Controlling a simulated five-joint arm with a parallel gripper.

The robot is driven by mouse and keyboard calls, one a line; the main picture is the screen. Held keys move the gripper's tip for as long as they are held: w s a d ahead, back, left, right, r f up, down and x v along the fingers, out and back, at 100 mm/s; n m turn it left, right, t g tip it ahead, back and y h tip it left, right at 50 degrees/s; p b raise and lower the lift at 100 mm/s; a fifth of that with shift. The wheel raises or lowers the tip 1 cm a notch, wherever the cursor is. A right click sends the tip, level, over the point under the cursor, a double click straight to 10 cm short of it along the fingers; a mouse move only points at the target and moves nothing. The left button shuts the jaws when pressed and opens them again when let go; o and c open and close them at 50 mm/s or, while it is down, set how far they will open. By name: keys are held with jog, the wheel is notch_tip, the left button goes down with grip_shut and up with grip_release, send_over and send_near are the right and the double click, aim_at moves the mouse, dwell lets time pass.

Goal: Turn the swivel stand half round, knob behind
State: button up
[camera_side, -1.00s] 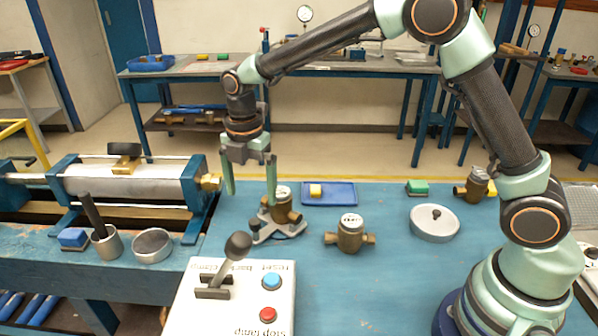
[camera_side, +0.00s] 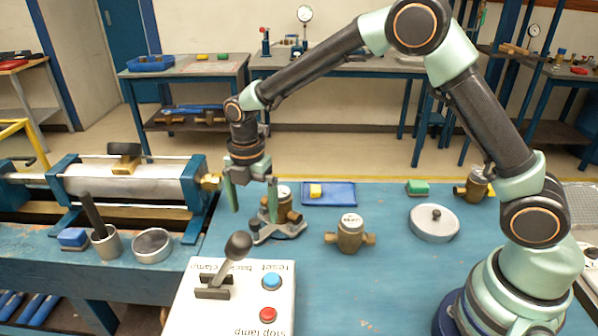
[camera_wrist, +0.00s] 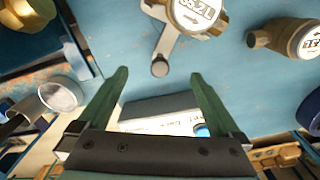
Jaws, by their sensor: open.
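The swivel stand (camera_side: 285,232) is a low grey stand with spread arms on the blue bench. It carries a brass meter (camera_side: 284,205) with a white dial. In the wrist view one grey arm of the stand (camera_wrist: 168,45) reaches toward me and ends in a small round knob (camera_wrist: 160,68). My gripper (camera_side: 253,214) is open with green fingers, pointing down at the left side of the stand. In the wrist view the knob shows between the fingertips (camera_wrist: 159,74). I cannot tell whether a finger touches it. The right finger partly hides the stand in the side view.
A second brass meter (camera_side: 350,235) stands right of the stand. A control box (camera_side: 232,300) with a black lever (camera_side: 236,250) is close in front. A blue tray (camera_side: 340,195) lies behind, a round lidded pan (camera_side: 434,224) at right. A clamp bench (camera_side: 130,180) is at left.

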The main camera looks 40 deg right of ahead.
jog(key=shift+f, duration=0.4)
jog(key=shift+f, duration=0.35)
jog(key=shift+f, duration=0.4)
jog(key=c, duration=0.4)
jog(key=shift+o, duration=0.2)
